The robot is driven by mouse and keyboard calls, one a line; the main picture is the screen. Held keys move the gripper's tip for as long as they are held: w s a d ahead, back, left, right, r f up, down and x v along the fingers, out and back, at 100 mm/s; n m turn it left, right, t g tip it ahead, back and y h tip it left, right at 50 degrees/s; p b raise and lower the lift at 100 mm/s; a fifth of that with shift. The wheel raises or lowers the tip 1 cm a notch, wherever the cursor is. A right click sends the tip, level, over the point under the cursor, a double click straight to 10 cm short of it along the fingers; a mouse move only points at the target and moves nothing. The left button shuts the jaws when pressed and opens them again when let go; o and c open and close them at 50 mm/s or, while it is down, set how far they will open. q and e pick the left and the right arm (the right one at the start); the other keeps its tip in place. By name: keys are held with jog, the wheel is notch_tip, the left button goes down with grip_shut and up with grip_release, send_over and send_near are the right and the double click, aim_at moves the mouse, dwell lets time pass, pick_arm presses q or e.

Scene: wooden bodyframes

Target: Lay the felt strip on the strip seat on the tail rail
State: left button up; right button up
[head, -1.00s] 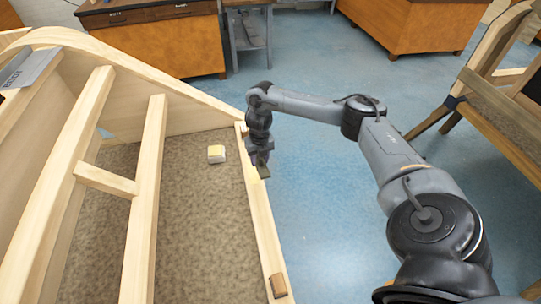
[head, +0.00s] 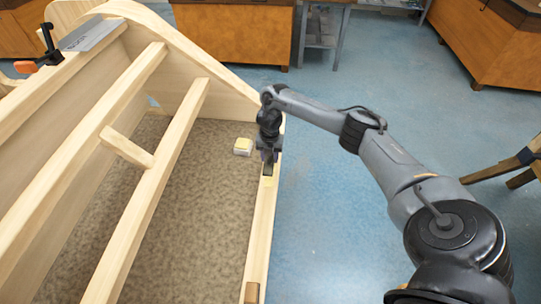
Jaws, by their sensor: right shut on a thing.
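My right gripper (head: 268,168) is shut on a small dark piece, which I take to be the felt strip (head: 268,171). Much of that piece is hidden by the jaws. The gripper points down over the tail rail (head: 262,230), the pale wooden rail along the right side of the bodyframe. A pale yellow patch, likely the strip seat (head: 267,181), shows on the rail just below the gripper. I cannot tell whether the strip touches it. My left gripper is not in view.
A small block with a yellow top (head: 243,146) lies on the brown floor panel left of the gripper. A brown block (head: 250,292) sits at the rail's near end. A grey plate (head: 92,34) and an orange-handled clamp (head: 35,64) are at upper left.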

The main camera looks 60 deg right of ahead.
jog(key=shift+f+b, duration=2.25)
jog(key=shift+f, duration=0.15)
jog(key=shift+f+b, duration=0.5)
jog(key=shift+f, duration=0.75)
jog(key=shift+f, duration=0.1)
jog(key=shift+f, duration=0.2)
jog(key=o, duration=1.1)
